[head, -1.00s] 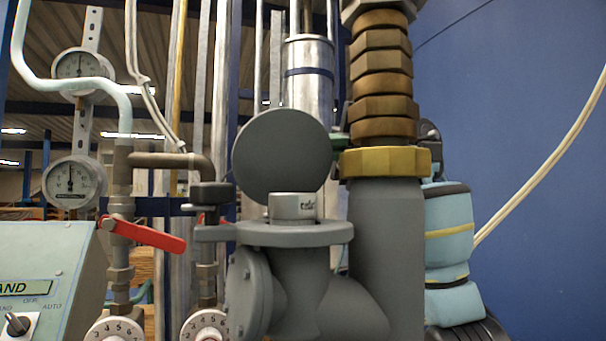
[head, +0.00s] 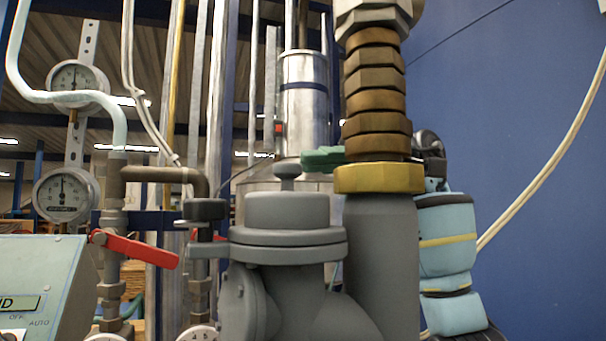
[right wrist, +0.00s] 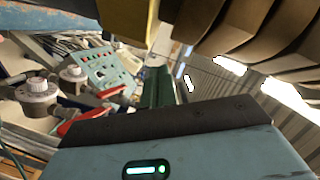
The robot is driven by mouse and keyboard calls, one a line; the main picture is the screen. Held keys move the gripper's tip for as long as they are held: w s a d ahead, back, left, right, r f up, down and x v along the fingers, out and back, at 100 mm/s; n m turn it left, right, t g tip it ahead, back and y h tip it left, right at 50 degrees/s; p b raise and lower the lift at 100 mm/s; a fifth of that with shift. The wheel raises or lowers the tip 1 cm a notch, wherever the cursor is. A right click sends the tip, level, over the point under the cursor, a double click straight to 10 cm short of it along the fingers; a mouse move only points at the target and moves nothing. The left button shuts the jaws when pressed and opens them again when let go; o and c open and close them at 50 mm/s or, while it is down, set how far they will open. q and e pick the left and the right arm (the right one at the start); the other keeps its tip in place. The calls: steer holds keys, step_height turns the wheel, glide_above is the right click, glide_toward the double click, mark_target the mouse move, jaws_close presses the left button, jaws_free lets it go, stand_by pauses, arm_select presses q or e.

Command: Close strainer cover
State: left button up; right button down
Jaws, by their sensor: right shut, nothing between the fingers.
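The grey strainer cover (head: 287,211) lies flat on the flange of the grey strainer body (head: 285,255), knob up. I see no gap between cover and flange from the front. My right gripper (head: 322,158) shows as green fingertips just above and right of the cover's knob, apart from it. The fingers are shut and empty. The brass fitting hides the rest of the hand. The green fingers (right wrist: 156,88) also show in the right wrist view, with nothing between them. My left gripper is in neither view.
A brass threaded fitting with a yellow nut (head: 379,178) stands close right of the cover. A black knob (head: 205,209) sits at the flange's left. A red valve lever (head: 140,250), gauges (head: 66,194) and a control panel (head: 38,290) are further left.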

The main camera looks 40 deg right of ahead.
steer(key=d, duration=0.5)
steer(key=shift+s+d+r, duration=0.15)
steer(key=shift+d+r, duration=0.15)
steer(key=shift+d, duration=0.05)
